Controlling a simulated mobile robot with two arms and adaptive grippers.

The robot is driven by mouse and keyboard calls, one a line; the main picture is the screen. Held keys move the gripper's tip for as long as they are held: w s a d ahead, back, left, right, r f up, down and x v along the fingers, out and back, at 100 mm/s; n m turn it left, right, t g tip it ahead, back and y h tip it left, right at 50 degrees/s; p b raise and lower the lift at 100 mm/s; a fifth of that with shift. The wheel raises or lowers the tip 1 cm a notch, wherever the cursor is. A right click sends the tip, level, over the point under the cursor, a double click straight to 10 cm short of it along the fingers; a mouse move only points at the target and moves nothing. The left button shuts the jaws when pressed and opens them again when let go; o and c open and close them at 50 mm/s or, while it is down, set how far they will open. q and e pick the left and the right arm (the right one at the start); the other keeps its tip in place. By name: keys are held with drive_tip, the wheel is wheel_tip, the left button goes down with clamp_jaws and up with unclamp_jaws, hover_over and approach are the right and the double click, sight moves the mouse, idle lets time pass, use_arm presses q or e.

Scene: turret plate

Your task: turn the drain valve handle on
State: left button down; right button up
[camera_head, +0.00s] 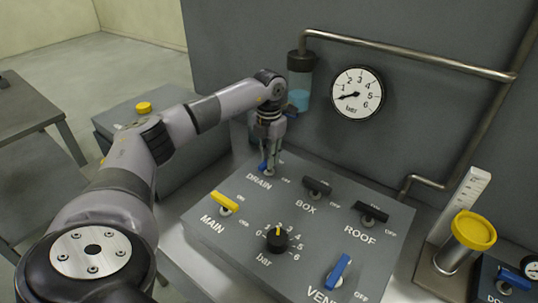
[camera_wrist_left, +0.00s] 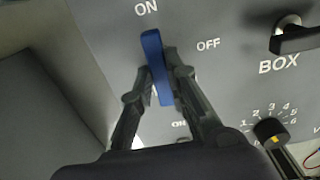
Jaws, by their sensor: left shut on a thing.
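The drain valve handle (camera_head: 263,167) is a blue lever at the back left of the panel, by the DRAIN label, mostly covered by my left gripper in the head view. My left gripper (camera_head: 268,158) reaches down onto it from above. In the left wrist view the blue handle (camera_wrist_left: 153,58) lies between the two fingers of my left gripper (camera_wrist_left: 158,82), which are shut on it. Its far end points toward the ON label, and the OFF label is to its right. Its pivot is hidden. My right gripper is not in view.
The grey panel (camera_head: 212,247) also carries the yellow MAIN lever (camera_head: 224,202), black BOX (camera_head: 317,186) and ROOF (camera_head: 372,211) levers, a bar knob (camera_head: 277,239) and a blue VENT lever (camera_head: 339,271). A gauge (camera_head: 357,93) and pipe (camera_head: 400,53) are behind.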

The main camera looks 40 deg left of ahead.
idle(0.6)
use_arm(q)
drive_tip(key=c, duration=1.6)
unclamp_jaws()
drive_tip(key=shift+o, duration=0.2)
drive_tip(key=shift+r, duration=0.1)
wheel_tip(320, 180, up, 12)
